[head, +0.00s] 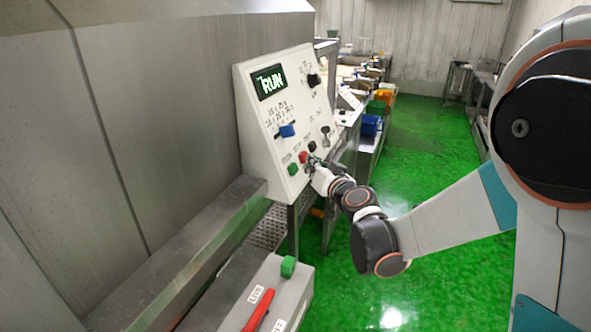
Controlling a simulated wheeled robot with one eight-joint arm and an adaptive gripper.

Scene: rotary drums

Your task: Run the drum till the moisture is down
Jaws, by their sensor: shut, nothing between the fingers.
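A white control panel (262,125) is fixed at the right end of a large grey metal housing (155,110), which may be the drum's casing. Below the display is a blue slider or lever (287,131). Lower down are a green button (293,169), a red button (303,157) and a black button (312,146). A black knob (314,80) is at the upper right. My gripper (312,165) is shut and empty at the panel's lower buttons, close to the red one. I cannot tell whether it touches one. No moisture reading is legible.
A grey box (290,300) with a green knob (288,266) and a red handle (259,310) stands at the front. A grey ledge (180,255) runs below the housing. Benches with bins (370,124) line the back. The green floor (430,140) is clear to the right.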

